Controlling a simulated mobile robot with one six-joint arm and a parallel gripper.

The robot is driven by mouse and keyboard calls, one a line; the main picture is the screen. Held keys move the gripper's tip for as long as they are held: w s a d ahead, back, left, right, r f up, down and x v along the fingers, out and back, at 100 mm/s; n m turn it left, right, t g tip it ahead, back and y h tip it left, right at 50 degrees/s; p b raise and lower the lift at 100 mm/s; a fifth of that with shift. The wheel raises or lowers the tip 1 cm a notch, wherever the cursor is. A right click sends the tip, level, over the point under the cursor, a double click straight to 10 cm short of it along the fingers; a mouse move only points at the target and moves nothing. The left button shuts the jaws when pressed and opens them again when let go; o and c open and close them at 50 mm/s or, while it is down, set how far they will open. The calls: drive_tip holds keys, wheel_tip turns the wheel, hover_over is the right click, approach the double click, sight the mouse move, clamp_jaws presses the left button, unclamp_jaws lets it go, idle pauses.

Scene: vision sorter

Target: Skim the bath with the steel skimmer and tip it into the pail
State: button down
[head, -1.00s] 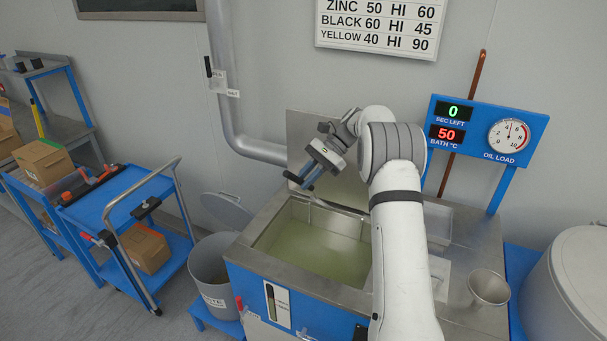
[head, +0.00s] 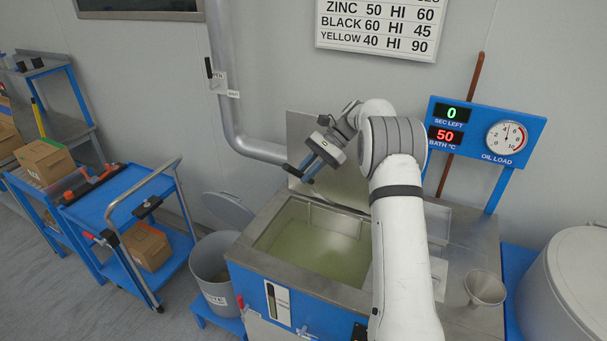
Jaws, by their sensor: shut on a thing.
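The bath (head: 318,250) is a steel-rimmed tank of cloudy green liquid, with its lid (head: 325,150) raised behind it. My gripper (head: 306,172) is above the far left part of the bath, pointing down and left. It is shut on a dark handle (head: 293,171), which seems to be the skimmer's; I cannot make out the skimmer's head. The grey pail (head: 212,285) stands open left of the bath on a low blue stand, its label partly readable. My gripper is above and right of the pail, apart from it.
A display panel (head: 480,130) reads 0 seconds left and bath 50 °C. A large white drum (head: 572,285) is at right.

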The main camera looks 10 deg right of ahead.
drive_tip(key=shift+r, duration=2.35)
drive_tip(key=shift+f, duration=0.1)
